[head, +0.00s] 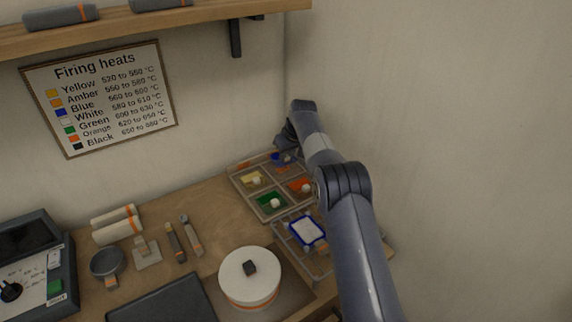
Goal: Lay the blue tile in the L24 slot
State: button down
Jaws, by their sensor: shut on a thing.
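The blue tile (276,157) shows as a small patch of blue at the far right compartment of a divided tray (236,179). My gripper (283,154) is at this tile, shut on it. The arm and gripper hide much of the tile, so I cannot tell whether it touches the tray floor. No slot label L24 can be read in this view. A wire rack (283,235) in front of the tray holds a white piece with a blue border (307,230).
A round white lidded pot (249,288) stands left of the rack. Tools and a control box (35,260) lie further left. Walls stand close behind and right.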

aim_at(288, 161)
jog(key=shift+f+p, duration=0.4)
jog(key=shift+f, duration=1.85)
jog(key=shift+f, duration=0.2)
jog(key=c, duration=1.3)
grip_release()
jog(key=shift+r, duration=0.1)
jog(key=shift+r, duration=0.15)
jog(key=b+v, duration=0.2)
jog(key=v, duration=1)
jog(key=shift+b, duration=0.3)
